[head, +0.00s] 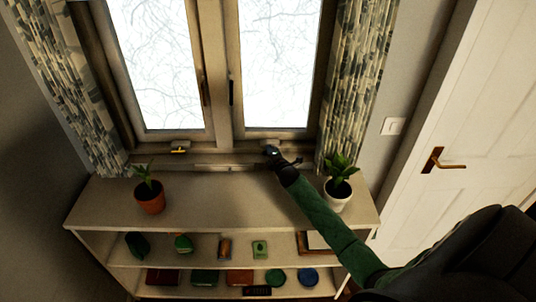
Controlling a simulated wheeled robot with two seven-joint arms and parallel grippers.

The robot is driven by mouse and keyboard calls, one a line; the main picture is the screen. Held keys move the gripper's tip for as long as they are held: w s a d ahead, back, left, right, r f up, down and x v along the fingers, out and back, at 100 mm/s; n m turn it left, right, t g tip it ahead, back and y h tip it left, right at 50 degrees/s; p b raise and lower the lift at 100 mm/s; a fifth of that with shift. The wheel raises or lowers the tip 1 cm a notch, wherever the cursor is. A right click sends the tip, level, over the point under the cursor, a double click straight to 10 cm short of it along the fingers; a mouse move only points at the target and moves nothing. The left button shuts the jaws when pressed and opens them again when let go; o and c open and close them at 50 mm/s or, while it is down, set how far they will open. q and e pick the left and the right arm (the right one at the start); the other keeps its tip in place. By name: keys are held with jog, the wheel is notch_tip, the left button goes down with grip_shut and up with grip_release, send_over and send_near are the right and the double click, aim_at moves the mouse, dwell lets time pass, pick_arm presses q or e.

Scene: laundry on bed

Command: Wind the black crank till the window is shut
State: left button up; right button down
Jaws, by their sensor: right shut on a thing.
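The window has two sashes, a left one (158,65) and a right one (278,65), with bright panes. From this angle I cannot tell whether either stands slightly ajar. My right gripper (271,152) reaches the sill under the right sash, its arm coming in from the lower right. It is shut on a small dark part there, which I take to be the black crank; the gripper mostly hides it. A brass-coloured crank (179,150) sits on the sill under the left sash. My left gripper is not in view.
A low shelf unit (235,190) stands below the window. A terracotta plant pot (150,198) is on its left and a white plant pot (337,195) is at the right, close to my right arm. Patterned curtains hang on both sides. A white door (470,120) is at the right.

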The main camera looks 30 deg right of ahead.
jog(key=m+t+b, duration=0.1)
jog(key=m+b, duration=0.1)
jog(key=m, duration=0.1)
jog(key=shift+a+f, duration=0.1)
jog(key=shift+m+b, duration=0.3)
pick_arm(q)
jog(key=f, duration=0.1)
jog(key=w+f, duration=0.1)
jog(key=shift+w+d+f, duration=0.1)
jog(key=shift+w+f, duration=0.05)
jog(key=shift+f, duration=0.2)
pick_arm(e)
jog(key=c, duration=1.4)
grip_release()
jog(key=shift+w, duration=0.1)
jog(key=shift+c, duration=0.2)
